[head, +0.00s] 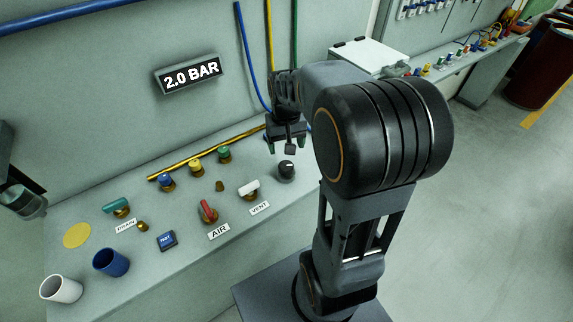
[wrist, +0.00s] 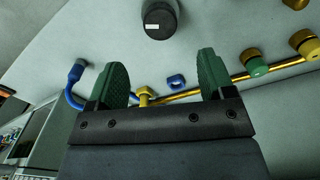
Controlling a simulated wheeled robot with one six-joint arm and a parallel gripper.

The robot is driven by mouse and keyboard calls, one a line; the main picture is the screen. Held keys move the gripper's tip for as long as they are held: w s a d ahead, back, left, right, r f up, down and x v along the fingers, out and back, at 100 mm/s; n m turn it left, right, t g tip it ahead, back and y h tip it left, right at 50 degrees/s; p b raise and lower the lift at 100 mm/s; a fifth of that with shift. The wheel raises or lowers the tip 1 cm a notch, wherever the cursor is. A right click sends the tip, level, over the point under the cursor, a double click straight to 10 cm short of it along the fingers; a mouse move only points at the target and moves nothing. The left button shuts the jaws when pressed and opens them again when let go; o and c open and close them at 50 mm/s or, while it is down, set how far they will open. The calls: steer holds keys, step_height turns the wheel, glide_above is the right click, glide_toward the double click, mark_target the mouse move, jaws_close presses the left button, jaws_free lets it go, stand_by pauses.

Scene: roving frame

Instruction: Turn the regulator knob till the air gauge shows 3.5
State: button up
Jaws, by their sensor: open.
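The gauge display (head: 189,74) on the back wall reads 2.0 BAR. A round black knob (head: 286,171) with a white mark stands at the right end of the bench row, beyond the VENT label; I take it to be the regulator knob. It also shows in the wrist view (wrist: 160,20), at the top middle, its white line lying roughly across the picture. My gripper (head: 289,140) is above and slightly behind the knob, apart from it. In the wrist view its two green-padded fingers (wrist: 163,76) are spread wide with nothing between them.
A white-handled valve (head: 249,189) at VENT and a red-handled valve (head: 208,211) at AIR stand left of the knob. Blue, yellow and green fittings (head: 195,167) line a yellow pipe behind. Two cups (head: 110,262) stand at the front left.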

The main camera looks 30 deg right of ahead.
mark_target(286, 165)
step_height(286, 165, down, 9)
steer(key=shift+f, duration=0.15)
stand_by(0.4)
steer(key=c, duration=0.9)
steer(key=shift+c, duration=0.2)
